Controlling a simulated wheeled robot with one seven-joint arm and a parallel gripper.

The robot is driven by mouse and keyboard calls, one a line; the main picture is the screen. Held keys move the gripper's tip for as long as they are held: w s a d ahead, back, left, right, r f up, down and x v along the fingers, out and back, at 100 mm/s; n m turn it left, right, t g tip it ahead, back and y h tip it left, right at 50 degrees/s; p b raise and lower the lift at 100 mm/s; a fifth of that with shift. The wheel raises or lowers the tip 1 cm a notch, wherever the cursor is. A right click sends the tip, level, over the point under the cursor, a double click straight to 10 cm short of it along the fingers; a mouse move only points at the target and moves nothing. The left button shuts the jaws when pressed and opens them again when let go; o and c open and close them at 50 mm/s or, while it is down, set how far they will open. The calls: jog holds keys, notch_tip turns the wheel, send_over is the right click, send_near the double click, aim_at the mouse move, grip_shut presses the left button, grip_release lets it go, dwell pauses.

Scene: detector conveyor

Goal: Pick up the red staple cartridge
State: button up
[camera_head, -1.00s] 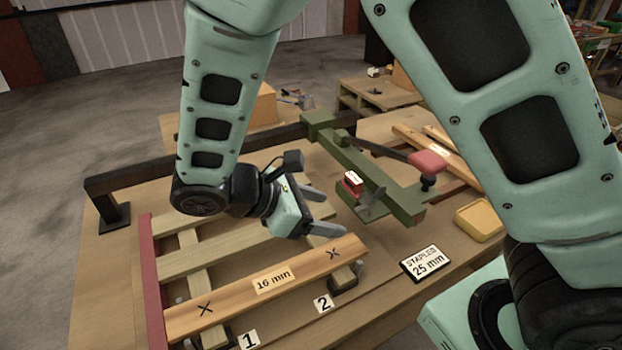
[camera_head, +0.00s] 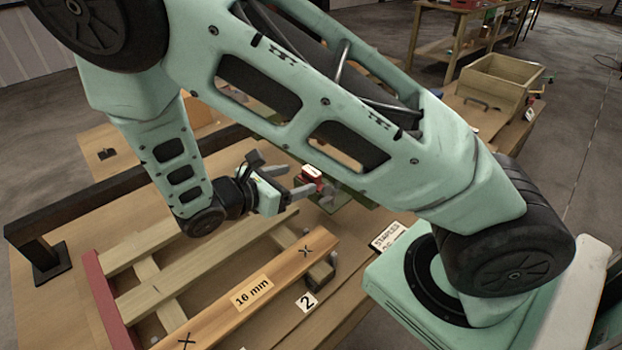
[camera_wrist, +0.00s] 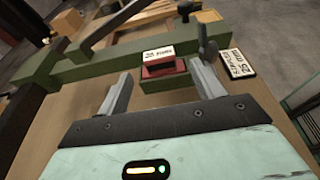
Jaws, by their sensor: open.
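The red staple cartridge (camera_head: 312,173) has a white label on top and sits at the green metal fixture, partly behind my arm in the head view. In the wrist view the cartridge (camera_wrist: 160,66) rests on a green ledge, just beyond and between the fingertips. My gripper (camera_head: 289,178) is open, with its fingers pointing at the cartridge; in the wrist view the fingers (camera_wrist: 160,86) stand to either side of its near face. Nothing is between them. I cannot tell whether either finger touches the cartridge.
A green bar (camera_wrist: 95,64) and an upright grey lever (camera_wrist: 207,45) stand close to the cartridge. A "STAPLES 25 mm" sign (camera_wrist: 237,63) lies to the right. A slatted pallet frame with a "16 mm" board (camera_head: 270,283) lies in front. My arm hides much of the fixture.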

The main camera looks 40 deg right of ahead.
aim_at(308, 174)
jog(key=shift+p+x, duration=0.75)
jog(key=shift+x, duration=2.35)
jog(key=shift+r, duration=0.2)
jog(key=c, duration=1.1)
